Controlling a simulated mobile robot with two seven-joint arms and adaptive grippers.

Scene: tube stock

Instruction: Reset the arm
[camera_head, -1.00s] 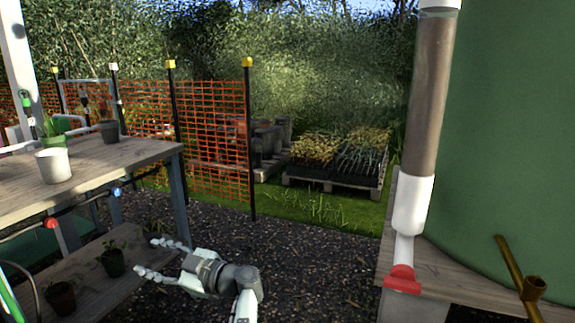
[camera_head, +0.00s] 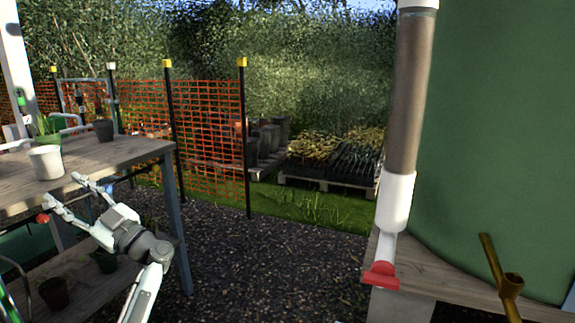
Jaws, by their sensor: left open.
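My left gripper (camera_head: 62,194) is in the lower left of the head view, in front of the near edge of the wooden potting table (camera_head: 125,152). Its two pale fingers are spread apart with nothing between them, and they point to the upper left. My left arm rises to it from the bottom of the view. My right gripper is not in the view.
A white pot (camera_head: 46,163) and a dark pot (camera_head: 103,130) stand on the table. A lower shelf holds a small pot (camera_head: 54,293). At right, a clear tube (camera_head: 405,100) with a red valve (camera_head: 381,275) stands before a green tank (camera_head: 490,140). The gravel between is clear.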

